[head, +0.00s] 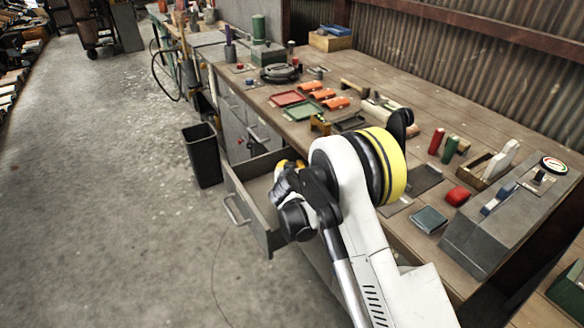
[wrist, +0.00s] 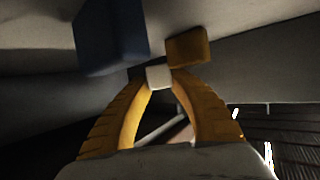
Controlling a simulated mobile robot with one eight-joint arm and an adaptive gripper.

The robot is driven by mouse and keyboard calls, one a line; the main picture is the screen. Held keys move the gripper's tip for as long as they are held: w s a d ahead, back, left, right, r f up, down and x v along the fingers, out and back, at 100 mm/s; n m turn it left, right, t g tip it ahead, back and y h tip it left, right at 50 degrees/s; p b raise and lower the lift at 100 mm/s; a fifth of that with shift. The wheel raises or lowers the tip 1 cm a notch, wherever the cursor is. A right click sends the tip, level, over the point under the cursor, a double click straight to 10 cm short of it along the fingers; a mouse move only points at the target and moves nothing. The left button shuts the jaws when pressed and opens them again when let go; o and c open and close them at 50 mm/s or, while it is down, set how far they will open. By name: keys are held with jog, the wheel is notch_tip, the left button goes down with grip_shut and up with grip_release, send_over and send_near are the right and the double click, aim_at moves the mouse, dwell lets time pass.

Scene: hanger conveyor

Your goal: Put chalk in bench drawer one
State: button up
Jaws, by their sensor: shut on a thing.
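The bench drawer (head: 262,212) at the front of the bench is pulled out, with its handle facing the aisle. My gripper (head: 283,164) is over or inside this drawer and is mostly hidden behind my arm in the head view. In the wrist view my gripper (wrist: 158,78) is shut on a small white piece (wrist: 158,76), which looks like the chalk. A dark blue block (wrist: 110,36) and a yellow-brown block (wrist: 188,47) are close to the fingertips. Whether the white piece touches the drawer floor cannot be told. The chalk is hidden in the head view.
A black bin (head: 202,155) stands on the floor left of the drawer. Closed grey drawers (head: 232,115) are further along. The bench top holds red and green trays (head: 303,110), a red and a green cylinder (head: 450,148) and a grey metal box (head: 485,235). The aisle floor is clear.

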jog(key=shift+f, duration=0.1)
jog(key=shift+f, duration=0.35)
jog(key=shift+f, duration=0.1)
jog(key=o, duration=1)
jog(key=shift+r, duration=0.2)
jog(key=p+v, duration=0.1)
jog(key=v, duration=0.2)
jog(key=p+v, duration=0.1)
jog(key=v, duration=0.3)
jog(key=shift+r+p, duration=0.4)
jog(key=shift+r, duration=0.1)
jog(key=shift+s, duration=0.25)
